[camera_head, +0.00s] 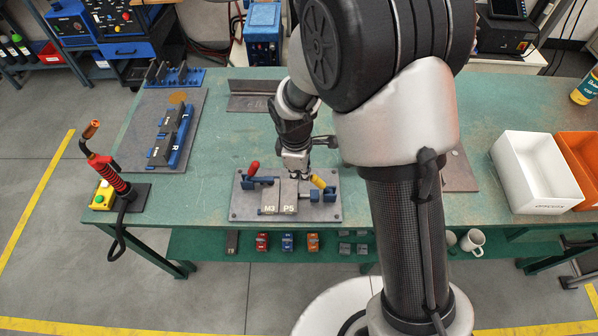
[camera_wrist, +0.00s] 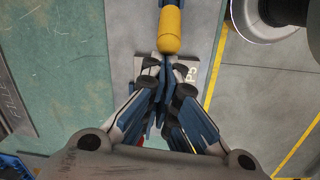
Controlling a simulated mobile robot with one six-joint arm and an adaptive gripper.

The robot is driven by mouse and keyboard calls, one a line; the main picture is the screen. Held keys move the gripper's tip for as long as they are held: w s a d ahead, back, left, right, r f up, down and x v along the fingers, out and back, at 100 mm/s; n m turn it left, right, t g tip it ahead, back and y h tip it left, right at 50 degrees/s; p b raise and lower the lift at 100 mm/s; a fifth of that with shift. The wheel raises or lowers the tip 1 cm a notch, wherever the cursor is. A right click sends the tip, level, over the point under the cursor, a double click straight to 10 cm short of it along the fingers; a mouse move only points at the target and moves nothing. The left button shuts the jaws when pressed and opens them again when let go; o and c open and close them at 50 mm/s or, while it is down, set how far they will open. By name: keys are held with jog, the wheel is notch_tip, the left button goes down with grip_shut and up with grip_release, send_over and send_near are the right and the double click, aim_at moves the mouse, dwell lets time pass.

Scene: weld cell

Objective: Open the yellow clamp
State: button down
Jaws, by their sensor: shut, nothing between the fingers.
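The yellow clamp handle (camera_head: 318,181) stands on the right side of the fixture plate (camera_head: 240,213), with its blue clamp body (camera_head: 329,195) beside it. In the wrist view the yellow handle (camera_wrist: 170,32) is large, just beyond my fingertips. My gripper (camera_head: 296,172) points down above the plate, just left of the yellow handle. In the wrist view my gripper (camera_wrist: 160,75) is shut and empty. Whether a fingertip touches the handle I cannot tell. Two grey blocks, M3 (camera_head: 270,198) and P5 (camera_head: 289,199), lie between the clamps.
A red-handled clamp (camera_head: 253,171) stands at the plate's left. A welding torch (camera_head: 108,172) stands at the table's left edge. A white bin (camera_head: 530,172) and an orange bin (camera_head: 582,165) stand at the right.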

jog(key=d+r+p, duration=0.2)
jog(key=d+p, duration=0.5)
jog(key=d, duration=0.5)
jog(key=shift+s+d+r, duration=0.15)
jog(key=shift+s+r, duration=0.1)
jog(key=shift+r, duration=0.15)
dwell(0.4)
dwell(0.3)
notch_tip(320, 180, up, 3)
jog(key=a+p, duration=0.3)
jog(key=d+r+p, duration=0.1)
jog(key=d+r, duration=0.3)
jog(key=d, duration=0.4)
jog(key=shift+d+r+p, duration=0.25)
jog(key=shift+r+p, duration=0.05)
jog(key=shift+r, duration=0.05)
